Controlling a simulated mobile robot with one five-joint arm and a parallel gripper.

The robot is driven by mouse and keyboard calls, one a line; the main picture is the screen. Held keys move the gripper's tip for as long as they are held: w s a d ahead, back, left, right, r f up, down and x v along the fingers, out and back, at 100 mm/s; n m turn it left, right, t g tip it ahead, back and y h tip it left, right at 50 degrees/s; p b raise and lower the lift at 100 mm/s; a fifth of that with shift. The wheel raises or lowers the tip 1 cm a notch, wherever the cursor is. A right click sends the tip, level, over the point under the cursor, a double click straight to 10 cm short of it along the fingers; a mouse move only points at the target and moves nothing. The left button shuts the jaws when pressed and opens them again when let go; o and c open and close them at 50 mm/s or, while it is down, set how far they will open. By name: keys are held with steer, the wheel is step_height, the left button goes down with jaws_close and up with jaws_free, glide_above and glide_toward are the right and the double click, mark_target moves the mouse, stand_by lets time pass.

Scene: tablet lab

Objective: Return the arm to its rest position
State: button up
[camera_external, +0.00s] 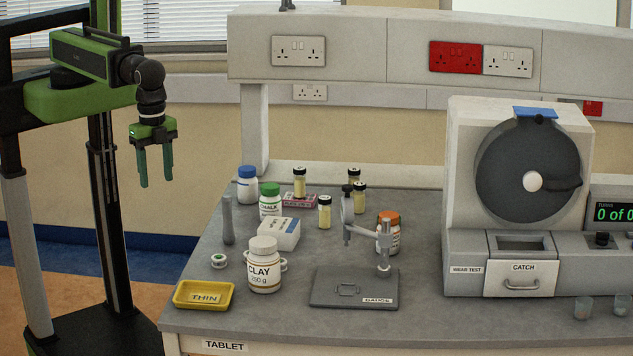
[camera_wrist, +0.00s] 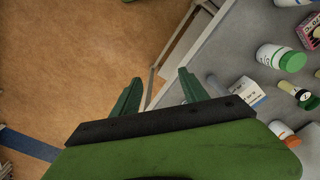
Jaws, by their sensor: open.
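My gripper (camera_external: 155,163) hangs at the end of my arm at the upper left, pointing down. Its two green fingers are apart and nothing is between them. It is clear of the bench, left of its left edge and above the floor. In the wrist view my gripper (camera_wrist: 157,92) shows its two fingers spread over the floor and the edge of the bench. My arm is folded close to my column in the external view.
The grey bench (camera_external: 415,215) holds a clay jar (camera_external: 264,270), a yellow tray (camera_external: 204,295), a gauge (camera_external: 352,290), several bottles and a wear test machine (camera_external: 530,180). The orange floor (camera_wrist: 80,60) below my gripper is clear.

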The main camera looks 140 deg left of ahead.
steer(key=shift+s+d, duration=0.15)
steer(key=shift+d, duration=0.3)
steer(key=shift+f, duration=0.15)
